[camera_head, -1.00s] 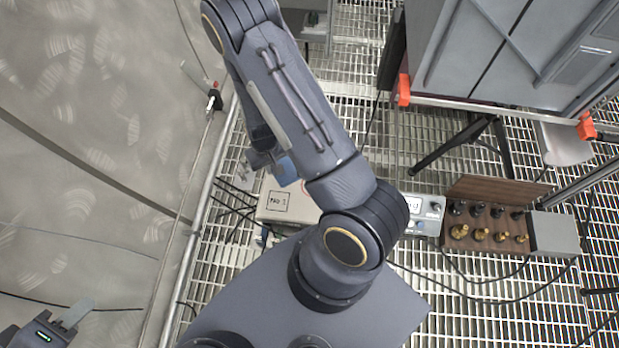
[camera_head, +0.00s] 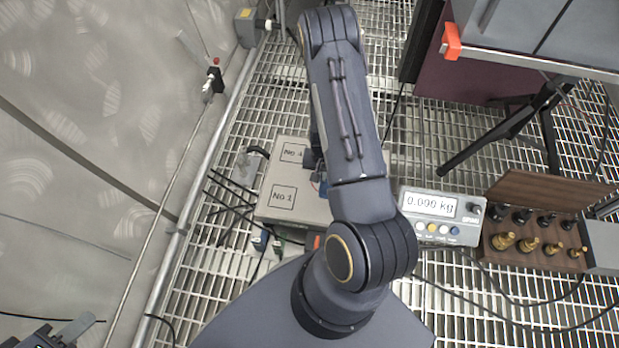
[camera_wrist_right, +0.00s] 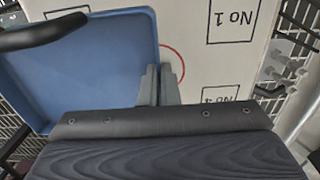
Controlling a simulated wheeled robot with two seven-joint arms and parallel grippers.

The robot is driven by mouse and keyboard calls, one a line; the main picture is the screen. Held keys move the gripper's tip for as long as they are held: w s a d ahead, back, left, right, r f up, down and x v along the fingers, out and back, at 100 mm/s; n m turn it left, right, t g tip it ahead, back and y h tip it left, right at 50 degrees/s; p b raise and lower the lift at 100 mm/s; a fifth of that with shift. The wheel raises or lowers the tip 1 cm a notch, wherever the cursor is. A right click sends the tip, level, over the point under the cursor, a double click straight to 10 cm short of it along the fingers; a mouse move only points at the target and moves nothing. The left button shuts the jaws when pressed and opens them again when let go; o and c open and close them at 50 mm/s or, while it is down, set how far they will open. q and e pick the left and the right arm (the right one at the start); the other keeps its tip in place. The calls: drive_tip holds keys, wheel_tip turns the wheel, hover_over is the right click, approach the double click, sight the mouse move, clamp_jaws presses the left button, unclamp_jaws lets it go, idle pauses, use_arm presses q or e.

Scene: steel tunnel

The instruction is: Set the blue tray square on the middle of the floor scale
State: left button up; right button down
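The floor scale (camera_head: 262,205) is a pale flat box on the grating, labelled No 1 and No 4. Its display (camera_head: 438,205) reads 0.000 kg. The tray partly covers a red circle on the scale top (camera_wrist_right: 200,65). My left gripper (camera_head: 62,334) is cut off at bottom left, its opening unclear.
A wooden box of brass and black weights (camera_head: 530,235) stands right of the display, with cables on the grating below. A grey case on a dark-legged stand (camera_head: 520,125) is at upper right. A pipe (camera_head: 210,160) and curved wall bound the left.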

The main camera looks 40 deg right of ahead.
drive_tip(key=b, duration=0.5)
hover_over(300, 178)
drive_tip(key=f, duration=0.7)
drive_tip(key=shift+s+f, duration=0.3)
drive_tip(key=shift+f, duration=0.1)
drive_tip(key=f, duration=0.1)
drive_tip(key=f+b, duration=0.2)
drive_tip(key=f, duration=0.1)
drive_tip(key=shift+w, duration=0.3)
drive_tip(key=shift+r, duration=0.2)
drive_tip(key=c, duration=2.1)
unclamp_jaws()
drive_tip(key=shift+f, duration=0.2)
drive_tip(key=o, duration=0.4)
drive_tip(key=shift+r, duration=0.1)
